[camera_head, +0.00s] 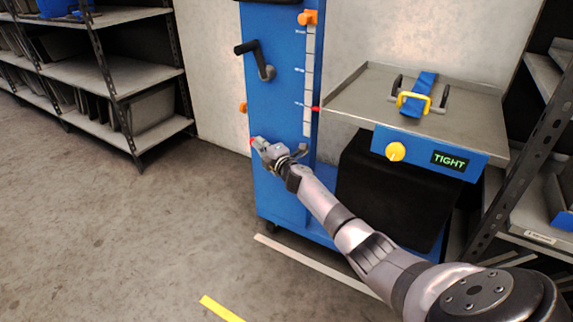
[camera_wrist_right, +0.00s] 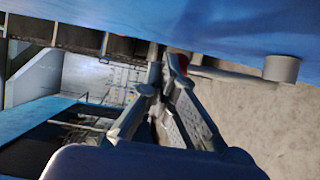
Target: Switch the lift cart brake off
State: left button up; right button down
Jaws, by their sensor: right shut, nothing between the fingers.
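The lift cart (camera_head: 275,100) is a blue column on a blue base in the middle of the head view. My right gripper (camera_head: 259,144) is shut and empty at the lower front of the column. A small red part (camera_head: 251,142) shows just left of its fingertips. In the right wrist view, a red part (camera_wrist_right: 181,61) shows right behind the closed fingertips (camera_wrist_right: 165,70). It may be the brake switch, but the fingers hide most of it. I cannot tell if they touch it or how it is set. My left gripper is not in view.
A black crank (camera_head: 258,62) and a scale with a red pointer (camera_head: 316,109) are on the column. A grey tray (camera_head: 365,92) holds a blue and yellow item (camera_head: 416,98). A yellow knob (camera_head: 396,151) sits by a TIGHT display (camera_head: 449,161). Shelves (camera_head: 110,75) stand left; floor is free.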

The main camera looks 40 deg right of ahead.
jog(key=shift+w+a, duration=0.3)
jog(key=shift+w, duration=0.35)
jog(key=shift+a, duration=0.1)
